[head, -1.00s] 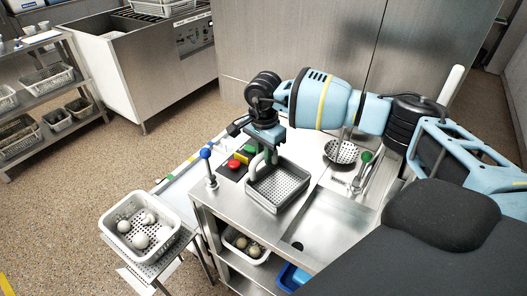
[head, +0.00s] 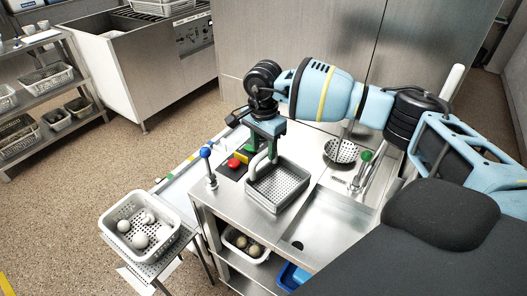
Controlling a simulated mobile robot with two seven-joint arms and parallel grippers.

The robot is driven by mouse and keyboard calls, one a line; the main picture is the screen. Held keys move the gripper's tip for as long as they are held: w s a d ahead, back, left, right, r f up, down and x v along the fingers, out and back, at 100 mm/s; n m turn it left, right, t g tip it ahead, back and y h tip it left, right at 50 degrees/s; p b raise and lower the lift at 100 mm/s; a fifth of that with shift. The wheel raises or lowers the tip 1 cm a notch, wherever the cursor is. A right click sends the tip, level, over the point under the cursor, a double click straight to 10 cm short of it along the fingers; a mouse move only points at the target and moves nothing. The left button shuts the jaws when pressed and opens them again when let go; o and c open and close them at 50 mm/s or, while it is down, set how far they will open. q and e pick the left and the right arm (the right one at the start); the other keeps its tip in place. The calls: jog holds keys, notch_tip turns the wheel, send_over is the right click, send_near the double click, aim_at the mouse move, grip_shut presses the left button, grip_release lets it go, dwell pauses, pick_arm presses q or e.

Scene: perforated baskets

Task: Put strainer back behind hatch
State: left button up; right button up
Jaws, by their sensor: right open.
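A square perforated metal strainer (head: 278,187) with an upright grey handle sits on the steel counter (head: 226,200), left of the sink. My right gripper (head: 267,153) is above the strainer's back left side, pointing down. Its jaws are open, with fingers on either side of the handle's upper part; contact cannot be told. A round perforated ladle (head: 341,151) is at the back of the counter. I cannot make out a hatch for certain. My left gripper is not in view.
A green-knobbed lever (head: 366,156) stands by the sink (head: 327,232). A white basket (head: 112,226) with pale round items stands on a side stand at left.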

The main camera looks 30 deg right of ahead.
notch_tip(320, 180, up, 5)
jog(key=shift+f, duration=0.1)
jog(key=shift+r, duration=0.3)
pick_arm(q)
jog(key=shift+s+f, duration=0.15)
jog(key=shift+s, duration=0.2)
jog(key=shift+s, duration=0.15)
